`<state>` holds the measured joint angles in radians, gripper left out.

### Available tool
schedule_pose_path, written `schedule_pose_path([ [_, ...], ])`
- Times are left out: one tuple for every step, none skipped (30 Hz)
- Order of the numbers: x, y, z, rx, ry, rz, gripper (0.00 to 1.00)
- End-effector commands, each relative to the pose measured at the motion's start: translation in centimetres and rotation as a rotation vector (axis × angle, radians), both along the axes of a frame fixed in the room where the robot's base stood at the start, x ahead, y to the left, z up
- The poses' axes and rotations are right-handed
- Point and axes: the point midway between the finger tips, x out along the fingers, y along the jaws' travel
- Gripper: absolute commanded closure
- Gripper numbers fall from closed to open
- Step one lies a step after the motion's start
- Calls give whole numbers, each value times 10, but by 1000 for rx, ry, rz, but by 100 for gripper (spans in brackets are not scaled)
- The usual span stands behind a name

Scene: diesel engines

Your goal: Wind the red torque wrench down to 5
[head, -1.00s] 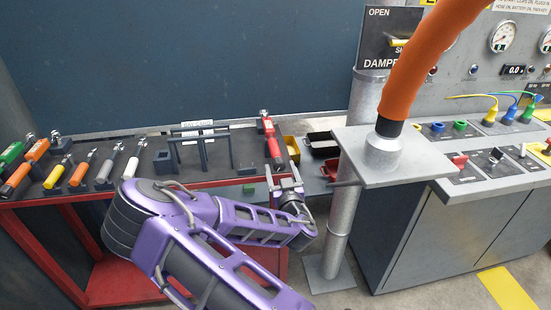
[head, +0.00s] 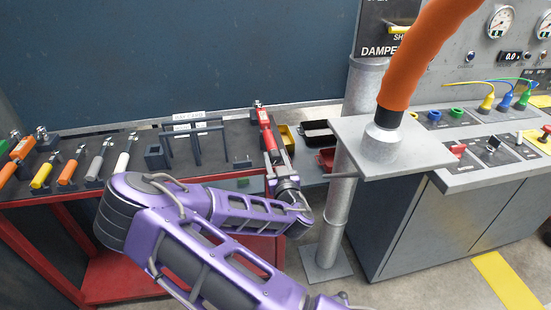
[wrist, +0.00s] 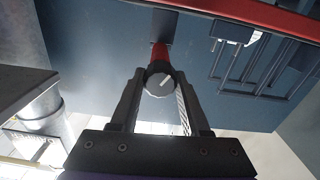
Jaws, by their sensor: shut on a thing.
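The red torque wrench (head: 266,132) lies on the dark bench top at its right end, its metal head pointing to the back. In the wrist view the wrench's round grey end knob (wrist: 159,82) with a pale mark sits between my finger tips, with the red handle (wrist: 160,52) behind it. My gripper (head: 284,179) is at the front end of the wrench, over the bench's front edge; in the wrist view my gripper (wrist: 160,85) is shut on the knob. The scale on the wrench is too small to read.
Other wrenches, such as a yellow one (head: 42,175), lie at the bench's left. A dark rack (head: 195,145) stands left of the red wrench. Yellow (head: 287,136), black and red bins sit to its right, near a grey post (head: 337,215) and plate (head: 385,150).

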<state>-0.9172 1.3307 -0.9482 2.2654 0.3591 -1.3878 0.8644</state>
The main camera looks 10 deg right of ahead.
Motion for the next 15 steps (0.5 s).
schedule_pose_path([
  [0,0,0,0,0,0,85],
  [0,0,0,0,0,0,91],
  [0,0,0,0,0,0,98],
  [0,0,0,0,0,0,100],
  [0,0,0,0,0,0,100],
  [0,0,0,0,0,0,100],
  [0,0,0,0,0,0,100],
  [0,0,0,-1,0,0,100],
  [0,0,0,-4,0,0,100],
  [0,0,0,-6,0,0,100],
  [0,0,0,-10,0,0,100],
  [0,0,0,-18,0,0,100],
  [0,0,0,-26,0,0,100],
  [0,0,0,-35,0,0,100],
  [0,0,0,-49,0,0,100],
])
